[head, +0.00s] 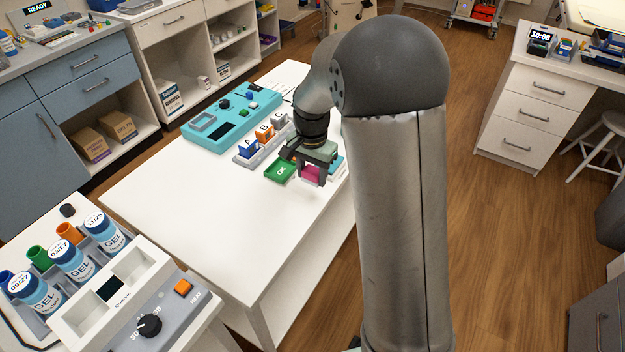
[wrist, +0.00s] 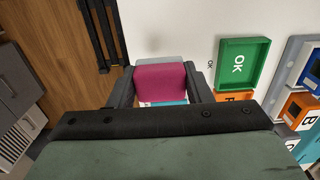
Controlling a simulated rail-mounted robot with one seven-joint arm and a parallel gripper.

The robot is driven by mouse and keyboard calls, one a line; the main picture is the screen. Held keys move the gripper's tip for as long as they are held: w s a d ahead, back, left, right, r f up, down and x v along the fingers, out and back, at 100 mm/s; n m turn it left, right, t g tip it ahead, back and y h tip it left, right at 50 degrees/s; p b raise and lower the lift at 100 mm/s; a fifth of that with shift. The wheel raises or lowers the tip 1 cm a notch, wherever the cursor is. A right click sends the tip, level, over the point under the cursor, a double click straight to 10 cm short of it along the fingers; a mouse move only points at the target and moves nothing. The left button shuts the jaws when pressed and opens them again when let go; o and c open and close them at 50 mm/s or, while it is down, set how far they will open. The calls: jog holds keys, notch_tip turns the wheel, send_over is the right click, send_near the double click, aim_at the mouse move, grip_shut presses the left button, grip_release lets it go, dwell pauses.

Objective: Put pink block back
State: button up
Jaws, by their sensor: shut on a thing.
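The pink block (head: 311,174) is between the fingers of my gripper (head: 313,180), over the right part of the white table. In the wrist view the pink block (wrist: 160,81) sits between the two dark fingers, with a grey part along its far side. My gripper (wrist: 162,88) is shut on it. Whether the block touches the table is hard to tell. A green tray marked OK (head: 280,170) lies just left of it, and it also shows in the wrist view (wrist: 262,68). A cyan tray (head: 337,164) shows partly behind my gripper.
A grey rack (head: 243,162) holds lettered blocks: blue A (head: 248,149), orange B (head: 264,133) and grey C (head: 280,119). A turquoise panel (head: 205,124) stands behind it. An orange tray (wrist: 233,97) is partly hidden in the wrist view. The white table's (head: 190,215) front left is clear.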

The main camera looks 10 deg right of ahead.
aim_at(313, 190)
jog(key=shift+w+d+f, duration=0.25)
jog(key=shift+w+f, duration=0.45)
jog(key=shift+f, duration=0.2)
jog(key=shift+w+f, duration=0.1)
jog(key=shift+f, duration=1.55)
jog(key=shift+f, duration=0.15)
jog(key=o, duration=1)
jog(key=shift+c, duration=0.2)
